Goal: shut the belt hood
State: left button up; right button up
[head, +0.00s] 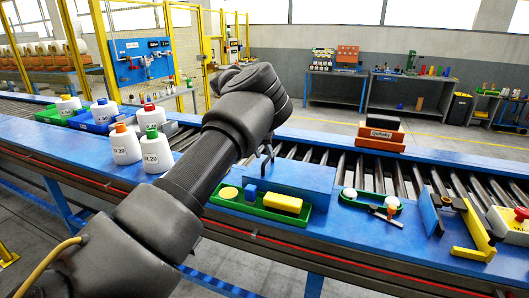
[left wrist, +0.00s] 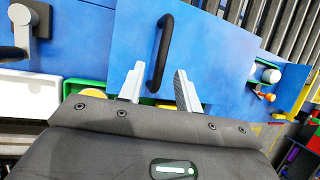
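The belt hood is a blue panel (head: 300,183) lying over the rollers in the head view, partly hidden behind my left arm. The hood (left wrist: 215,45) fills the middle of the left wrist view. Its black bar handle (left wrist: 163,50) runs up the panel there; it also shows as a dark hook in the head view (head: 267,158). My left gripper (left wrist: 159,72) is open, with one pale finger on each side of the handle's lower part. Gaps show between handle and fingers. How far the hood is open is hard to tell. My right gripper is out of view.
A green tray (head: 239,207) with yellow pieces sits in front of the hood. A smaller green tray (head: 364,203) with white balls, a yellow bracket (head: 477,235) and a red-button box (head: 510,222) stand right.

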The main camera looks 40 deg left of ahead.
pick_arm(q)
jog(key=shift+x, duration=0.85)
grip_shut()
